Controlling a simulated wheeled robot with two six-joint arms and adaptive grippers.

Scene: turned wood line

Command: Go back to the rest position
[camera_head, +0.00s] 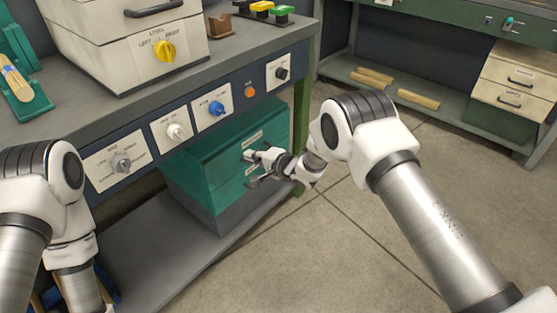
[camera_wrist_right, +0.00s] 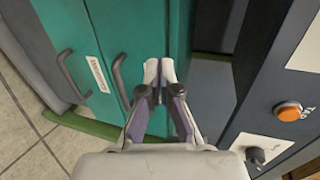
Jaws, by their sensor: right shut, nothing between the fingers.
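My right gripper (camera_head: 255,158) is shut and empty in front of the teal drawer cabinet (camera_head: 205,168) under the workbench. In the right wrist view its two fingertips (camera_wrist_right: 160,70) are together, beside a dark drawer handle (camera_wrist_right: 121,80). The handle is not between the fingers. I cannot tell whether the gripper touches the cabinet front. My left arm comes in at the lower left of the head view and bends downward; its gripper is out of the picture.
The workbench front panel holds several knobs, including a blue knob (camera_head: 216,108), and an orange button (camera_head: 250,91). A white box with a yellow knob (camera_head: 165,51) stands on top. Open floor (camera_head: 330,245) lies right of the cabinet. Another bench with wooden pieces (camera_head: 418,99) stands behind.

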